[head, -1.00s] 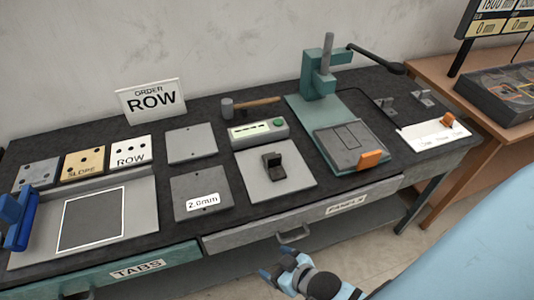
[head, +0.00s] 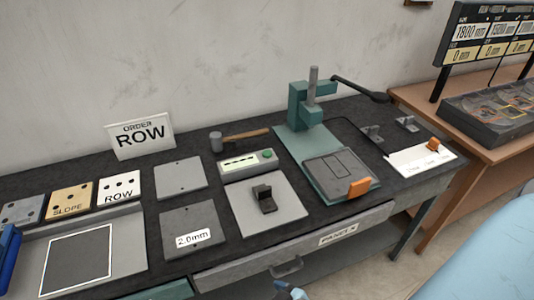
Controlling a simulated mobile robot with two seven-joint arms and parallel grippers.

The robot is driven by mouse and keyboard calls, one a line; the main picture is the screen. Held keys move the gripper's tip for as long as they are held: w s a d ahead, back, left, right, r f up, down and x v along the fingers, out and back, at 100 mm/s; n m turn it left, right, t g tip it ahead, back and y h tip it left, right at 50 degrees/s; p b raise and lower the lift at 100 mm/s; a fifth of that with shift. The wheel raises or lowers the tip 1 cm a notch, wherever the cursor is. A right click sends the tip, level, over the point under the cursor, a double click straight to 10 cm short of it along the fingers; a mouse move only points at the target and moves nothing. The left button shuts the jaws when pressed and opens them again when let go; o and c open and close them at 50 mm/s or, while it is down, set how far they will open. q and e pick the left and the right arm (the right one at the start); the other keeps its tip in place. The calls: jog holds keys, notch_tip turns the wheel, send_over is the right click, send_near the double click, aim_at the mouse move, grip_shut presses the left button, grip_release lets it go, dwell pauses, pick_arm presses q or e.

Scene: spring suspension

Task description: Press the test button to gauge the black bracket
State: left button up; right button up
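The black bracket (head: 264,199) stands on a light grey plate (head: 246,219) in the middle of the bench. Behind it is a grey gauge box (head: 243,165) with a pale display strip and a green test button (head: 267,154) at its right end. My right gripper (head: 290,292) shows only as a small blue tip at the bottom edge, well in front of the bracket; its fingers are cut off. At the left edge a blue part of my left arm (head: 8,258) shows beside the grey tray; whether its fingers are open is unclear.
A hammer (head: 240,137) lies behind the gauge box. A green press (head: 308,105) with a long lever stands to the right, above a plate with an orange block (head: 359,187). Flat plates and an ORDER ROW sign (head: 141,135) are on the left.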

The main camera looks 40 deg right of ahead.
jog(key=shift+c, duration=0.4)
grip_shut()
dwell(1.3)
